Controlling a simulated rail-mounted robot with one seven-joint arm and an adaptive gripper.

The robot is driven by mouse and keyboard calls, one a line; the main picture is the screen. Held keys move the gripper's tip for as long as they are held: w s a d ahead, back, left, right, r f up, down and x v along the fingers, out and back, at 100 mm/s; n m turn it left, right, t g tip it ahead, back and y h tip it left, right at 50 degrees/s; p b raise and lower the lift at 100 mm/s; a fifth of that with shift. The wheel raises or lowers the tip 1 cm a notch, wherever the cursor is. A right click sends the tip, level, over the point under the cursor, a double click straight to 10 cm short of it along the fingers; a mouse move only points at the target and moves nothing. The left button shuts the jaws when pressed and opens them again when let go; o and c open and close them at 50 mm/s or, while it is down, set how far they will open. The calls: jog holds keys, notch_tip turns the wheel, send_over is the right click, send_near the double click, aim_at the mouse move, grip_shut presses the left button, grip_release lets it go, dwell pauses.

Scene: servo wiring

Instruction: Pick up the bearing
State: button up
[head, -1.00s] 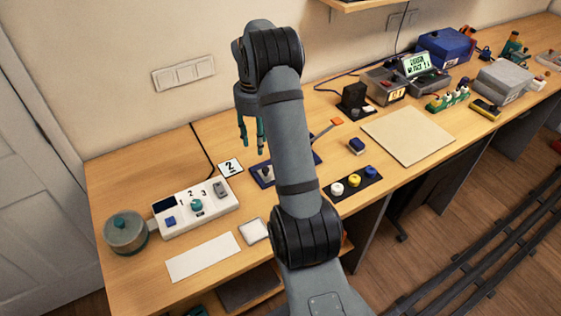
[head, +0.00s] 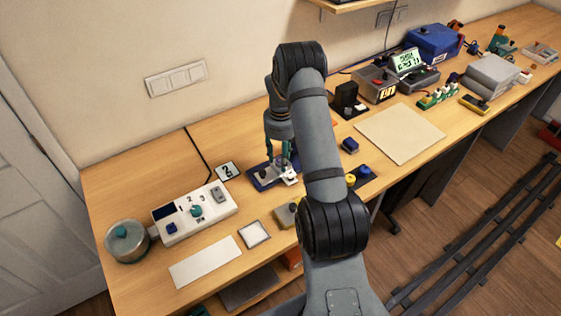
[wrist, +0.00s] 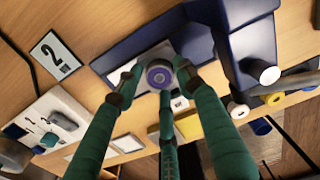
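My gripper (wrist: 157,84) has three green fingers spread around the bearing. Small gaps seem to show between the fingertips and the ring, so it looks open. In the head view my gripper (head: 280,166) points down at the blue fixture (head: 262,180). The bearing is too small and too covered by the fingers there to make out.
A card marked 2 (head: 228,171) and a white control panel (head: 193,215) are left of the fixture. A bare beige board (head: 400,133) lies further right.

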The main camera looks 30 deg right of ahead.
jog(key=shift+c, duration=0.9)
jog(key=c, duration=0.7)
grip_shut()
